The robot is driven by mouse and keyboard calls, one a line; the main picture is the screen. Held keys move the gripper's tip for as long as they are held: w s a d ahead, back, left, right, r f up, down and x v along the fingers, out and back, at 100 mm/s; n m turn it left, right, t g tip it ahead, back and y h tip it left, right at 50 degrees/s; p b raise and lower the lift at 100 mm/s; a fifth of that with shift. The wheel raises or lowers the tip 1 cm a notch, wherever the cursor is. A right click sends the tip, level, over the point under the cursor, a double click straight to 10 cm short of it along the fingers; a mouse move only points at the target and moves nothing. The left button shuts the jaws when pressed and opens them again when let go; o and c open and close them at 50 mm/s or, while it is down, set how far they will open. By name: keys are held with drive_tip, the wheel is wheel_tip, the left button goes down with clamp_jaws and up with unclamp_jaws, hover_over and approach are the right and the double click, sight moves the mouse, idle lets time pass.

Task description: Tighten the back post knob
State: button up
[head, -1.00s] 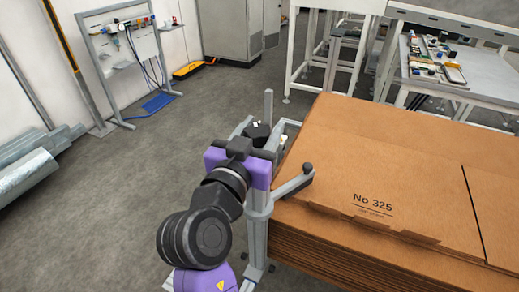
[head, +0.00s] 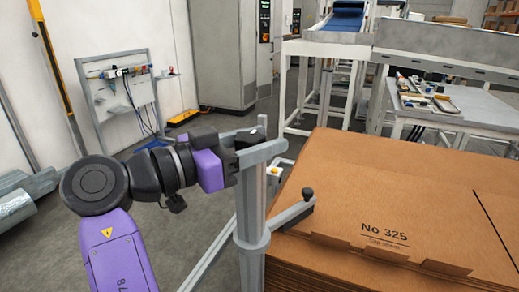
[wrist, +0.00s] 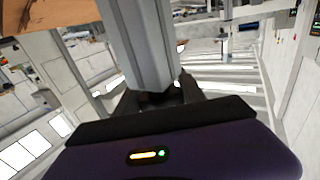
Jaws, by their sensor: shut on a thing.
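A grey upright post (head: 250,205) stands at the left edge of the cardboard stack, with a grey bar across its top. My gripper (head: 238,165) is level, behind and left of the post top, in the head view. In the wrist view the grey post (wrist: 150,45) stands right in front of my gripper (wrist: 160,98), a dark finger on each side of it. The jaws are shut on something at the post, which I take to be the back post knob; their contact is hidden. A black part (head: 250,138) shows at the bar's far end.
A worktable (head: 455,105) with parts and a conveyor frame (head: 330,48) stand behind.

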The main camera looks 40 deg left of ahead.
drive_tip(key=shift+d+f+m+h, duration=0.1)
drive_tip(key=shift+m+h, duration=0.2)
drive_tip(key=shift+h, duration=0.1)
drive_tip(key=o, duration=1.4)
drive_tip(key=shift+c, duration=0.2)
drive_tip(key=v, duration=0.7)
drive_tip(key=shift+s, duration=0.3)
drive_tip(key=shift+a, duration=0.25)
